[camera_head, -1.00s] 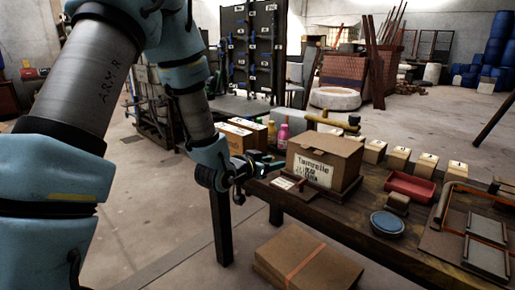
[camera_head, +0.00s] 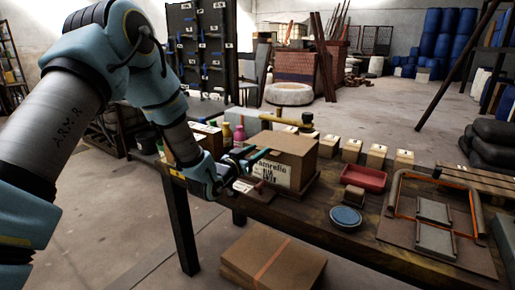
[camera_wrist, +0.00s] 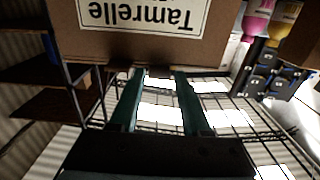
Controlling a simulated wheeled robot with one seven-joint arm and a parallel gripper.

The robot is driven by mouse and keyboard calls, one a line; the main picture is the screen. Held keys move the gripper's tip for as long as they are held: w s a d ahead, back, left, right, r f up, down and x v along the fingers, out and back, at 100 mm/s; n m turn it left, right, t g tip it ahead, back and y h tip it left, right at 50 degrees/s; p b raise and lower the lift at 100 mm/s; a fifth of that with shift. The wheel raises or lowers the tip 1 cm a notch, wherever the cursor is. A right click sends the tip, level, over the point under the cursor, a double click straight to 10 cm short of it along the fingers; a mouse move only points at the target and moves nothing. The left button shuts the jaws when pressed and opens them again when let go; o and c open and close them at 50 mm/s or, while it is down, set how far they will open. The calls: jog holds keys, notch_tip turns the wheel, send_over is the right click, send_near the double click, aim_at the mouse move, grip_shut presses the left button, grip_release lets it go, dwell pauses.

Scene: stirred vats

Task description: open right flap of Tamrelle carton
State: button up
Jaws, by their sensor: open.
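The Tamrelle carton (camera_head: 300,158) is a brown cardboard box with a white label, upright on a dark board on the bench. Its top looks closed; single flaps are too small to tell apart. My gripper (camera_head: 256,156) is at the carton's label side, near its top edge, and partly covers the label. In the wrist view the carton (camera_wrist: 215,45) appears upside down, its label at the top of the picture. There my gripper (camera_wrist: 160,78) has its two teal fingers apart, tips close to the carton's top edge, with nothing between them. I cannot tell whether they touch it.
Pink (camera_head: 239,136) and yellow bottles stand behind my gripper. Several small labelled blocks (camera_head: 376,156) line the bench right of the carton. A red tray (camera_head: 363,178), a blue round lid (camera_head: 345,217) and a pipe frame (camera_head: 470,215) lie further right. A flat box (camera_head: 272,262) lies below the bench front.

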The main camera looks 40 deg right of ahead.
jog(key=shift+d, duration=0.45)
grip_shut()
dwell(1.2)
